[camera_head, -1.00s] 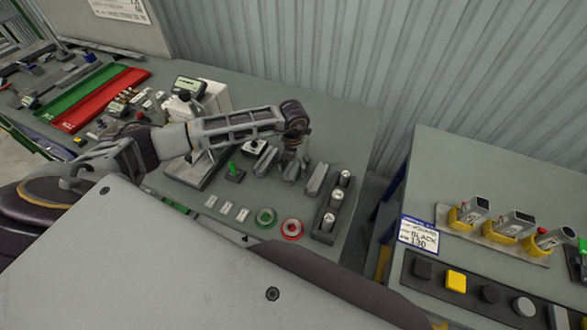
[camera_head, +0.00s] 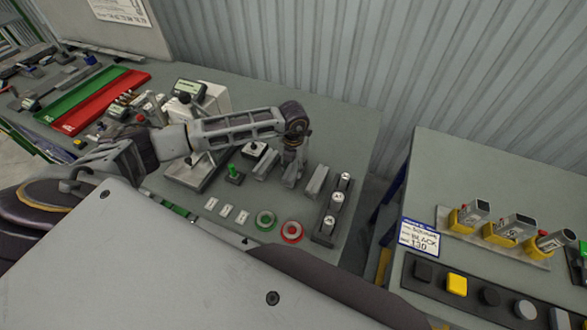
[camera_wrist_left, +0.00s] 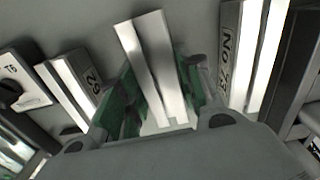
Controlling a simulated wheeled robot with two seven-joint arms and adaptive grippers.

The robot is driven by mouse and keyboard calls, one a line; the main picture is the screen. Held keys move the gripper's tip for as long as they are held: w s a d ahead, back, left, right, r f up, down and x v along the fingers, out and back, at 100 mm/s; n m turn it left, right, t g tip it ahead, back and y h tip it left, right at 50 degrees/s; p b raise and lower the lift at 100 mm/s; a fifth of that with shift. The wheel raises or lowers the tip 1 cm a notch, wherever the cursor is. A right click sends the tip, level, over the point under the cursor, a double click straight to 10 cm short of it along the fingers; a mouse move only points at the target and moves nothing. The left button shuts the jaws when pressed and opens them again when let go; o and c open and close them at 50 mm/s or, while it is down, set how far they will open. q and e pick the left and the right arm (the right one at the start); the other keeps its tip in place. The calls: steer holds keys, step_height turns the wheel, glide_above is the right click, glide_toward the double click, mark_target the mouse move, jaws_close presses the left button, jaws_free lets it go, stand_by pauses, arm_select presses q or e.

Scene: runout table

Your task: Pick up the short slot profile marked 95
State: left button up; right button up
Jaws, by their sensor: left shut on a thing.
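My left gripper (camera_head: 292,160) points down over the table, in the middle of a row of short slot profiles. In the left wrist view its green-padded fingers (camera_wrist_left: 152,100) are shut on a bright grooved profile (camera_wrist_left: 150,55). No mark is readable on the held profile. To its left lies a profile (camera_wrist_left: 72,85) with a mark that looks like 62 or 52. To its right lies one (camera_wrist_left: 245,50) marked "No" and a number that seems to start with 7. These two also show in the head view, left (camera_head: 266,164) and right (camera_head: 317,180). My right gripper is out of view.
A dark block with several round metal pieces (camera_head: 331,212) stands right of the profiles. Green (camera_head: 265,220) and red (camera_head: 292,231) rings lie in front, with small white labels beside them. A grey device (camera_head: 205,100) stands behind my forearm. A second table is at right.

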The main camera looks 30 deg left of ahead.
mark_target(293, 169)
arm_select(q)
step_height(293, 169, up, 10)
steer(key=b, duration=0.2)
steer(key=shift+f, duration=0.2)
stand_by(0.6)
